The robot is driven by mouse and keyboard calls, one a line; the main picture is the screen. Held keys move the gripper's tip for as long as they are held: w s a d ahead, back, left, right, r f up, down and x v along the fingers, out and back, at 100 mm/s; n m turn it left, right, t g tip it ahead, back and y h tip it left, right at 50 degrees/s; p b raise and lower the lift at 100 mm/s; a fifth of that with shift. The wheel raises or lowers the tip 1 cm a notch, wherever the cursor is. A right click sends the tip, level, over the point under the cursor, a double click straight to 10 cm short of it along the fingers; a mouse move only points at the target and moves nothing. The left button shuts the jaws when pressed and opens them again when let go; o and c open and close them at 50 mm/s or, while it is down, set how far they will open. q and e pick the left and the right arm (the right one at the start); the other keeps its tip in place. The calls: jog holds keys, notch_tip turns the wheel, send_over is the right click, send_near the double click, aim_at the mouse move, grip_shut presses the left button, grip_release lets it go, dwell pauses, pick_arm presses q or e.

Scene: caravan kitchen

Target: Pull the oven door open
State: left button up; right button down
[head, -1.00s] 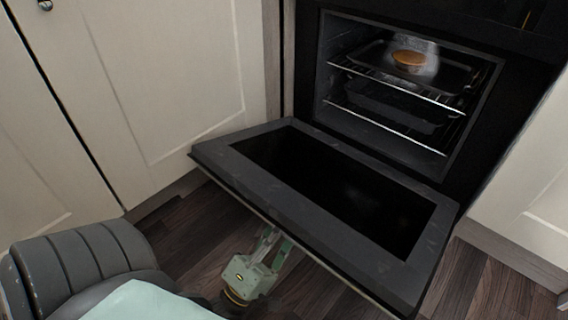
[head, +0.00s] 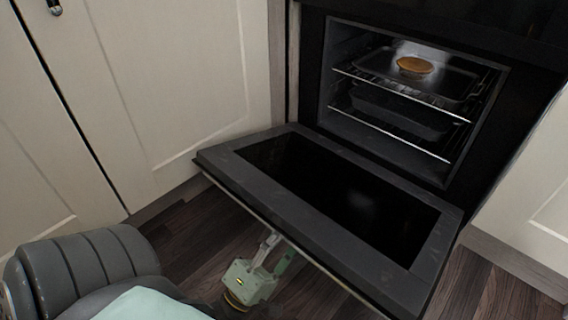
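The oven door (head: 282,190) is folded down and lies close to flat, its inner side with the dark glass facing up. The oven cavity (head: 400,100) behind it is open to view. One of my grippers (head: 272,255), pale green, is under the front edge of the door, near the middle. Its fingertips are partly hidden by the door, so I cannot tell whether it touches the door or how far its fingers are apart. The frame does not clearly show which arm it belongs to. No second gripper shows.
Inside the oven, a round golden pie (head: 414,66) sits on the upper tray (head: 370,62), with a dark pan (head: 390,112) on the rack below. Cream cabinets stand left (head: 170,70) and right (head: 540,225). Wooden floor (head: 190,235) shows left of and below the door.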

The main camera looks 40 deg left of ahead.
aim_at(280, 227)
pick_arm(q)
jog(key=shift+o, duration=0.2)
notch_tip(280, 227, up, 8)
jog(key=shift+r, duration=0.25)
jog(key=o, duration=0.3)
jog(key=shift+d+r, duration=0.1)
jog(key=shift+r, duration=0.25)
jog(key=shift+o, duration=0.2)
jog(key=shift+f, duration=0.2)
jog(key=shift+c, duration=0.8)
jog(key=shift+s+f, duration=0.1)
jog(key=shift+f, duration=0.75)
jog(key=shift+c, duration=1.1)
jog(key=shift+s+f, duration=0.3)
jog(key=shift+f, duration=0.6)
jog(key=shift+s+f, duration=0.25)
jog(key=shift+f, duration=0.6)
jog(key=f, duration=0.3)
jog(key=shift+s+a+f, duration=0.2)
jog(key=shift+s+f, duration=0.15)
jog(key=shift+f, duration=0.05)
